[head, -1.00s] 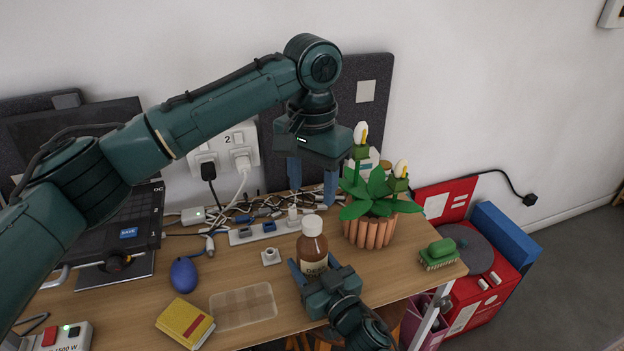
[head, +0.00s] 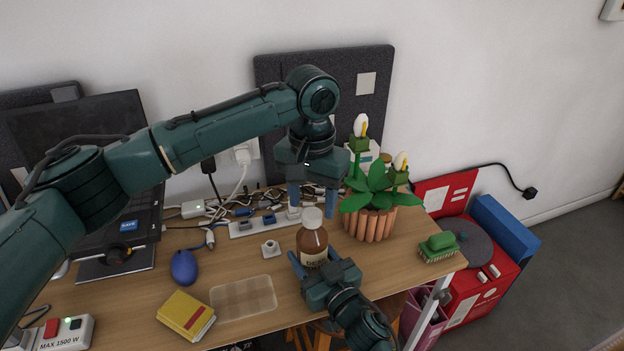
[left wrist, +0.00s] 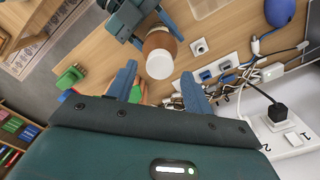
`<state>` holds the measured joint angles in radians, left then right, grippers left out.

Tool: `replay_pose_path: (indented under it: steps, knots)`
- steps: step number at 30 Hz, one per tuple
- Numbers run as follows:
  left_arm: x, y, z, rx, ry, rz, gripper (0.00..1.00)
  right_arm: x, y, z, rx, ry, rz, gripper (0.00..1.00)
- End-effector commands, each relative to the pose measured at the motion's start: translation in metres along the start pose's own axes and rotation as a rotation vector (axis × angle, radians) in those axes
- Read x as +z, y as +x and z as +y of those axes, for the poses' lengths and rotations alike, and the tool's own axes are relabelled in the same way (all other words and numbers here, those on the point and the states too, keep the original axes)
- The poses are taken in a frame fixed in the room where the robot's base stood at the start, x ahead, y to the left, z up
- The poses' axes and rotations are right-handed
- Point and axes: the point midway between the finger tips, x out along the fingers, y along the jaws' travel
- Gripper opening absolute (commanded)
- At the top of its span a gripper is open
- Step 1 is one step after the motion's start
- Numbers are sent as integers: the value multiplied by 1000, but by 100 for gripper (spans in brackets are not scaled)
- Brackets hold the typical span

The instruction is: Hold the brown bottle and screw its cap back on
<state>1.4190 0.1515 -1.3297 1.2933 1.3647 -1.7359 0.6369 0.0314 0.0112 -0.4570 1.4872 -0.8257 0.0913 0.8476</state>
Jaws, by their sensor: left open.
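The brown bottle (head: 312,242) stands upright near the front of the wooden desk. Its white cap (head: 312,217) sits on the neck; how tightly it is seated I cannot tell. My right gripper (head: 317,263) is closed around the bottle's body from the front. My left gripper (head: 313,207) points down, open and empty, with its blue fingers behind and slightly above the cap. In the left wrist view the white cap (left wrist: 160,65) shows just beyond the open left fingers (left wrist: 158,86), with the bottle (left wrist: 160,42) under it.
A potted plant (head: 370,222) stands close on the right. Behind lie a power strip (head: 258,227) and tangled cables. A small white-grey socket piece (head: 271,249), clear tray (head: 243,298), yellow book (head: 186,315) and blue ovoid (head: 184,267) lie left. A green brush (head: 438,246) is at the right edge.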

Motion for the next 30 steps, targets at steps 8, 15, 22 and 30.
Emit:
replay_pose_path:
  steps: [8, 15, 22, 30]
  knots:
    - [0, 25, 0, -1, 0, 0, 51, 1, 0, 0, 0, 0, -1, 0]
    - [0, 27, 0, -1, 0, 0, 51, 1, 0, 0, 0, 0, -1, 0]
    - [0, 27, 0, -1, 0, 0, 37, 1, 0, 0, 0, 0, -1, 0]
    - [0, 27, 0, -1, 0, 0, 15, 1, 0, 0, 0, 0, -1, 0]
